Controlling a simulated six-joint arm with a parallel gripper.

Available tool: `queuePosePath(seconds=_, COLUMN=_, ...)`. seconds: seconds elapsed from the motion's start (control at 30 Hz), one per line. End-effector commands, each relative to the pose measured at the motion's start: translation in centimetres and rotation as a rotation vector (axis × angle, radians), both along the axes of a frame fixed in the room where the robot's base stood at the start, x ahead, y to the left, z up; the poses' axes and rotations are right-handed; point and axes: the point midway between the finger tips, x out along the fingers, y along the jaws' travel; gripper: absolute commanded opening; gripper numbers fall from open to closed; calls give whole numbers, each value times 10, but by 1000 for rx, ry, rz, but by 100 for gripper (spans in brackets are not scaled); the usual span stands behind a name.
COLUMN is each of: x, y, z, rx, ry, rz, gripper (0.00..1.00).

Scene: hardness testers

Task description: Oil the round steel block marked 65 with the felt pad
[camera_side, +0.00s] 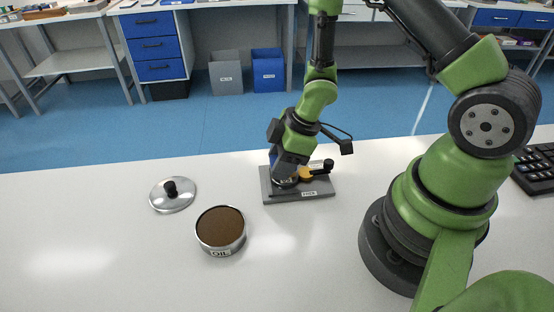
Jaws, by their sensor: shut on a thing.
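My gripper (285,176) is low over a grey base plate (318,188) on the white table, tilted and shut on what seems to be the felt pad, which is mostly hidden by the jaws. Beneath the jaws, a round metal rim (285,184) shows at the plate's left half; I take it for the steel block. Its top and any 65 mark are hidden, and I cannot tell whether the pad touches it. A round tin marked OIL (221,231) stands open at the front left, brown inside. Its apparent lid (172,194), silver with a black knob, lies apart behind it.
The plate bears a yellow-orange part (306,174), a black knob (328,165) and a small front label. The table's left side and front middle are clear. Bins and cabinets stand beyond the table.

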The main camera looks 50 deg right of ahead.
Motion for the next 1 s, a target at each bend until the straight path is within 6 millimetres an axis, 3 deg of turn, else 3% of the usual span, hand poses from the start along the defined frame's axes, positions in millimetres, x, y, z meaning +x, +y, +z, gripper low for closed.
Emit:
queuePosePath(seconds=0.27, x=-18, y=-19, z=0, rx=1, ry=0, rz=-4, gripper=20)
queuePosePath(seconds=0.77, x=14, y=14, z=0, rx=-1, ry=-3, rz=6, gripper=20)
queuePosePath(seconds=0.83, x=14, y=14, z=6, rx=2, ry=-4, rz=3, gripper=20)
queuePosePath(seconds=0.9, x=14, y=13, z=25, rx=-1, ry=-11, rz=3, gripper=20)
queuePosePath(seconds=1.0, x=13, y=13, z=31, rx=-3, ry=-5, rz=1, gripper=20)
